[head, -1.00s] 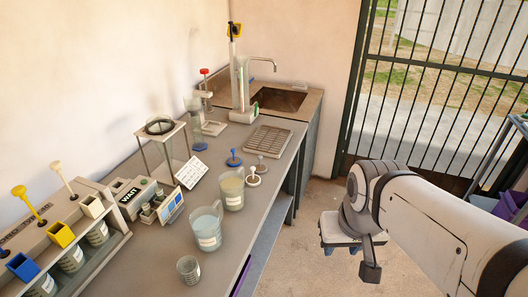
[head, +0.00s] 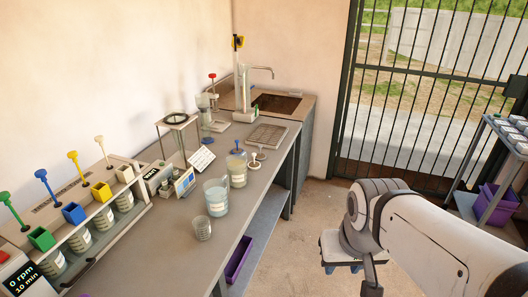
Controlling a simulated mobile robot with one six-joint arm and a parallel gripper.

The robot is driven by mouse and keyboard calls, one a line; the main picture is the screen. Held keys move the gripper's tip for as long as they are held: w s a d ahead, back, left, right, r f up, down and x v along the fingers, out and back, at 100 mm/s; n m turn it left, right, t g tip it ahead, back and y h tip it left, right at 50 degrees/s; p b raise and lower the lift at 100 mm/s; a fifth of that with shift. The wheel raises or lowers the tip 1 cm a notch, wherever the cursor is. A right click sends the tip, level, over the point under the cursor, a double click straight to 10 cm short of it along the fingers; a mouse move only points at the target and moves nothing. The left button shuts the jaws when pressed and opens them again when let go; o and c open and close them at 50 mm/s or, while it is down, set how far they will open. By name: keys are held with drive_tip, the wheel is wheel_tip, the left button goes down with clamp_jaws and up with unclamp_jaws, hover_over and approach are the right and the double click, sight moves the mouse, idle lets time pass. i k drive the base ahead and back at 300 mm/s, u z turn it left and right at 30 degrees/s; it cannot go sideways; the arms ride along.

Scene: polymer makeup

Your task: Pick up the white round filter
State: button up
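The white round filter (head: 255,165) looks like a small pale disc with an upright knob. It stands on the grey bench (head: 200,257), behind and right of the beaker with yellowish liquid (head: 237,172). A similar grey piece (head: 260,155) is just behind it, and a blue-knobbed piece (head: 238,148) is partly hidden behind the beaker. My gripper (head: 342,266) hangs over the floor, right of the bench and well apart from the filter. Its fingers are mostly hidden under the wrist, so I cannot tell whether it is open.
A beaker of bluish liquid (head: 216,198) and a small glass (head: 202,229) stand near the bench's front edge. A ribbed drain tray (head: 267,134) and sink (head: 278,104) are behind. A purple bin (head: 239,258) sits below the bench. A barred gate closes the back right.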

sight(254, 166)
drive_tip(key=u, duration=0.15)
drive_tip(key=i, duration=0.85)
drive_tip(key=z, duration=0.05)
